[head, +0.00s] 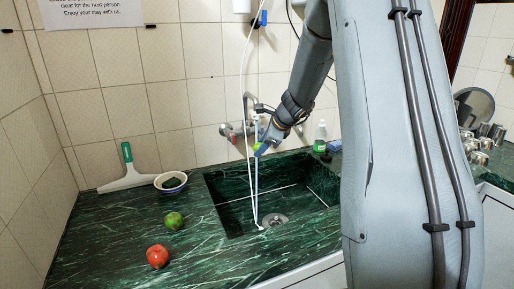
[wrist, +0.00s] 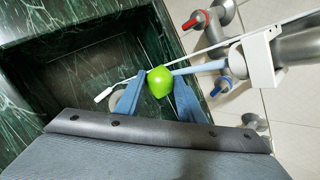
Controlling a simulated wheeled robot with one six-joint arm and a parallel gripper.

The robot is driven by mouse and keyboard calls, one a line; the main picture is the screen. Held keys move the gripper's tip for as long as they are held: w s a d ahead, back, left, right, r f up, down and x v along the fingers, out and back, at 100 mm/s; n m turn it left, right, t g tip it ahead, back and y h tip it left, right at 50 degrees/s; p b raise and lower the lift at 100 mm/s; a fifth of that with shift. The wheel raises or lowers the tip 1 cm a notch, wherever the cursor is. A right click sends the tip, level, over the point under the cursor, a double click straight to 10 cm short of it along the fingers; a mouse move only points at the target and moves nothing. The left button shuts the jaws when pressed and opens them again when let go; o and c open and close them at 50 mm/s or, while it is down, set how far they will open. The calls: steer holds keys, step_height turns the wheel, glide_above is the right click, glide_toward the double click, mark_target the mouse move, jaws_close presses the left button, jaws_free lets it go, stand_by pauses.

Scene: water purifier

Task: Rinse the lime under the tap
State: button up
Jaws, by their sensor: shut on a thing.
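A bright green lime (wrist: 160,82) is held between the two blue fingers of my gripper (wrist: 158,79). In the head view my gripper (head: 264,147) is over the back of the sink (head: 232,207), with a small part of the lime (head: 257,147) showing. The metal tap (head: 237,130) is on the tiled wall. In the wrist view the tap (wrist: 285,50) has red and blue handles. A pale blue stream (wrist: 200,69) runs from its white end piece to the lime and appears to meet it.
A green round fruit (head: 174,221) and a red one (head: 158,257) lie on the green marble counter, left of the sink. A bowl (head: 171,183) and a squeegee (head: 126,175) are behind them. A thin white hose (head: 247,75) hangs into the sink. A bottle (head: 320,136) stands behind the sink.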

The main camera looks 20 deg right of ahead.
steer(key=shift+s+a+b, duration=0.25)
steer(key=shift+s, duration=0.45)
steer(key=shift+s+a+b, duration=0.2)
steer(key=shift+s, duration=0.45)
steer(key=shift+s+a+b, duration=0.25)
steer(key=shift+s, duration=0.45)
steer(key=shift+r, duration=0.1)
steer(key=s+a+r+p, duration=0.2)
steer(key=s+r+p, duration=0.3)
steer(key=r, duration=0.2)
steer(key=shift+s, duration=0.3)
